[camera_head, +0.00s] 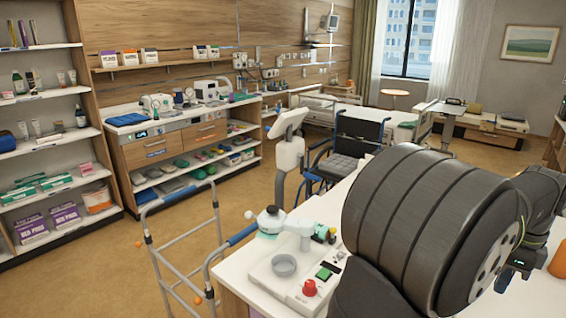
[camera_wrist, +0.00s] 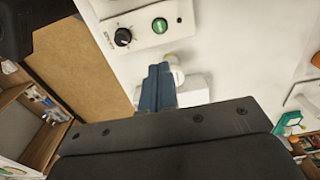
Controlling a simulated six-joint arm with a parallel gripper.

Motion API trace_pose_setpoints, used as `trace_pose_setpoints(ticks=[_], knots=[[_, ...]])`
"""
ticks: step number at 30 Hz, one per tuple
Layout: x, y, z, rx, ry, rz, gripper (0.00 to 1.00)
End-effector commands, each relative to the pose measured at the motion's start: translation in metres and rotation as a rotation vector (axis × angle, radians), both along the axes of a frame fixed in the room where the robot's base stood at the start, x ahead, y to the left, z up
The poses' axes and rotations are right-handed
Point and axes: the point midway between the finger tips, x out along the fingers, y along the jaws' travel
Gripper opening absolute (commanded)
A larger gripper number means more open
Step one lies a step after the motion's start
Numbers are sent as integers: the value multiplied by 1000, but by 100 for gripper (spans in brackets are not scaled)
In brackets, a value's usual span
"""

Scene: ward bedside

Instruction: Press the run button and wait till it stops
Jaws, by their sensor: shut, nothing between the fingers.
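In the wrist view, a round green button (camera_wrist: 159,25) with pale lettering sits on a white panel (camera_wrist: 150,14), right of a black knob (camera_wrist: 122,37). The lettering is too small to read with certainty. My gripper (camera_wrist: 158,70) points toward this panel with its blue-grey fingers together and empty. The fingertips appear below the button in the picture, apart from it. In the head view, my dark arm fills the right side and the fingers cannot be made out there. I cannot make out this panel in the head view.
In the head view, a white device (camera_head: 268,279) with a grey dish (camera_head: 284,265), green square (camera_head: 324,273) and red knob (camera_head: 310,287) stands on the white table. A white part (camera_wrist: 192,90) lies close beside my fingers in the wrist view. A walker (camera_head: 180,255) stands left.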

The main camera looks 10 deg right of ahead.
Motion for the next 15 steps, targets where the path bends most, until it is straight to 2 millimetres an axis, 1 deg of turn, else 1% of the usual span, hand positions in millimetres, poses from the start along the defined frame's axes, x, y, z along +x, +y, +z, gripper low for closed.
trace_pose_setpoints(ticks=[9, 11, 15], knots=[[0, 0, -2, 6, -10, 2, 0], [-1, 2, -6, 16, -29, 7, 0], [0, 7, -22, 59, -135, 30, 0]])
